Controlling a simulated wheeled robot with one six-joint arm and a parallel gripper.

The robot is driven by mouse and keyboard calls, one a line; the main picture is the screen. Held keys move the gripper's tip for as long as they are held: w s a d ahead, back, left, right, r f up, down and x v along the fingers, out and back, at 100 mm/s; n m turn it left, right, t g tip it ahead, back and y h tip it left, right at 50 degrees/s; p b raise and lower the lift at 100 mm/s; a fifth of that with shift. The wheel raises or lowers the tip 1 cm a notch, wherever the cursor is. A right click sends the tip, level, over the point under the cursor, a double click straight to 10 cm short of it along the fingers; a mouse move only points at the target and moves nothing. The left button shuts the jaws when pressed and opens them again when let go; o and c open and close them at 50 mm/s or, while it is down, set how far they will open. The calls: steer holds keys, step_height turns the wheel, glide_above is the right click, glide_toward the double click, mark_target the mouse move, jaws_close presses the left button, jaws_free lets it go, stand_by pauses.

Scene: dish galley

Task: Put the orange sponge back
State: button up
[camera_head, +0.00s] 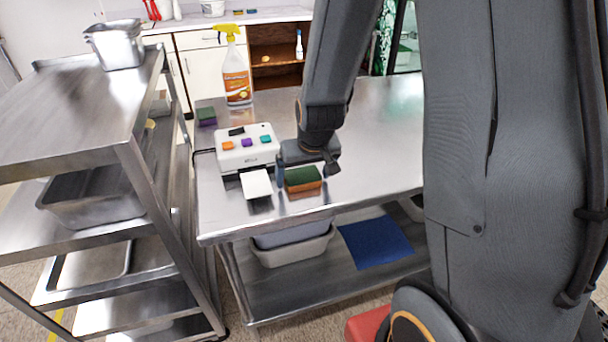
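The orange sponge (305,188) has a dark green top and lies on the steel table (370,150) near its front edge. My gripper (307,170) is low over the table at the sponge's far side. Its two dark fingers are spread apart, one near the sponge's left end and one beyond its right end. It looks open. I cannot tell whether either finger touches the sponge. A white box (246,156) with orange, purple, teal and black patches on top stands just left of my gripper.
A white flat piece (256,185) lies before the box. A purple-green sponge (206,117) and a spray bottle (236,75) stand farther back. A steel rack cart (75,105) is close on the left. The table's right side is clear. Grey tubs (292,248) and a blue sheet (376,243) are below.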

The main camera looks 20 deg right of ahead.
steer(key=shift+r, duration=0.1)
steer(key=shift+r+p, duration=0.25)
steer(key=shift+p, duration=0.05)
steer(key=v, duration=1.1)
steer(key=s+f+g, duration=0.3)
steer(key=s+f, duration=0.1)
steer(key=s, duration=0.7)
steer(key=shift+s+f, duration=0.4)
